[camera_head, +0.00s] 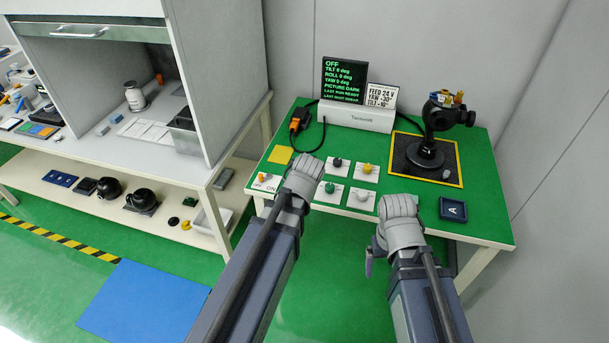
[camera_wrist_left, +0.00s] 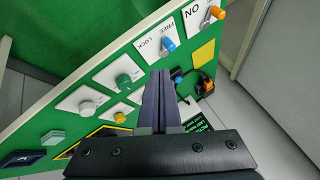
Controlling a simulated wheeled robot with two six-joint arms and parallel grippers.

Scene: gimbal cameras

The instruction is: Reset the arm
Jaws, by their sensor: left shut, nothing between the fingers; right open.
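My left arm comes in from the left in the head view, its grey wrist at the front edge of the green table (camera_head: 478,220); its fingers are hidden there. In the left wrist view my left gripper (camera_wrist_left: 159,73) is shut and empty, over the control cards, touching none that I can make out. My right gripper (camera_head: 369,262) hangs at the table's front edge, only partly visible, with a purple-grey finger pointing down and nothing seen in it. A black gimbal (camera_head: 425,152) stands upright on a yellow-edged black mat (camera_head: 403,180) at the right.
A black screen (camera_head: 344,77) reads OFF, tilt, roll and yaw 0 deg. A dark A plate (camera_head: 453,209) lies front right. A white bench (camera_head: 150,165) stands left.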

